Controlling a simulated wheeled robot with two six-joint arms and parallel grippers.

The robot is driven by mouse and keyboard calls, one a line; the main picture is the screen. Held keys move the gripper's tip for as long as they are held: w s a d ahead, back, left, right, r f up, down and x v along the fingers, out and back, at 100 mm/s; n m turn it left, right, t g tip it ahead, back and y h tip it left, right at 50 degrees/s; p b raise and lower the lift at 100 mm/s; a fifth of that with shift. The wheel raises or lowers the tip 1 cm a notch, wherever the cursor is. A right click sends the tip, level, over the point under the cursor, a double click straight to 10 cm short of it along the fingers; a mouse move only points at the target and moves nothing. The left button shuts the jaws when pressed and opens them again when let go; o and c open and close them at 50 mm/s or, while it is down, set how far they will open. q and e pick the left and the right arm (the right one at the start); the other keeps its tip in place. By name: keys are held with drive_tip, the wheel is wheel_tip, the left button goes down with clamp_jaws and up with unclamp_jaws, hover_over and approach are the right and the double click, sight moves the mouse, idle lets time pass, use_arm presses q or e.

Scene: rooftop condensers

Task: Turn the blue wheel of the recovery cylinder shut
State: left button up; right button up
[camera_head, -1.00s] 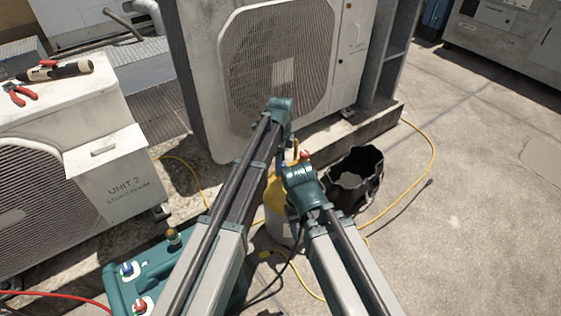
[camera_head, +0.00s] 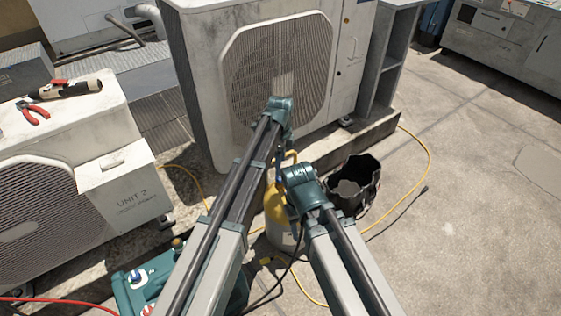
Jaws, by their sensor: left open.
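The recovery cylinder (camera_head: 277,207), with a yellow top and a grey lower body, stands on the ground below the middle of the view. My arms cover much of it. Its blue wheel cannot be made out clearly behind my arms. My left gripper (camera_head: 281,177) points down at the cylinder's top. It is open, small and partly covered, and I cannot tell whether it touches the wheel. My right arm's elbow is in front of the cylinder's right side, and its gripper is hidden.
A black bucket (camera_head: 352,187) stands right of the cylinder. A teal machine (camera_head: 141,284) with coloured knobs is at lower left. A large condenser (camera_head: 203,90) stands behind. Pliers (camera_head: 34,112) lie on the left unit (camera_head: 45,133). A yellow hose (camera_head: 424,178) crosses the ground; free concrete lies right.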

use_arm(q)
wheel_tip(320, 180, up, 7)
drive_tip(key=p, duration=0.6)
drive_tip(key=s+a+n, duration=0.8)
drive_tip(key=s+n, duration=0.2)
drive_tip(key=s, duration=0.1)
drive_tip(key=s+a+n, duration=0.9)
drive_tip(key=s+n, duration=0.1)
drive_tip(key=s, duration=0.1)
drive_tip(key=s+d+r+m+p, duration=0.1)
drive_tip(key=d+r+p, duration=0.2)
drive_tip(key=r+p, duration=0.5)
drive_tip(key=s+d+r+m+p, duration=0.1)
drive_tip(key=s+d+r+p, duration=0.1)
drive_tip(key=d+r+p, duration=0.2)
drive_tip(key=s+d+r+m+y+p, duration=0.1)
drive_tip(key=d+r+p, duration=0.3)
drive_tip(key=r+p, duration=0.7)
drive_tip(key=shift+s+d+r+m+p, duration=0.25)
drive_tip(key=shift+s+r+m+p, duration=0.05)
drive_tip(key=shift+s+r, duration=0.15)
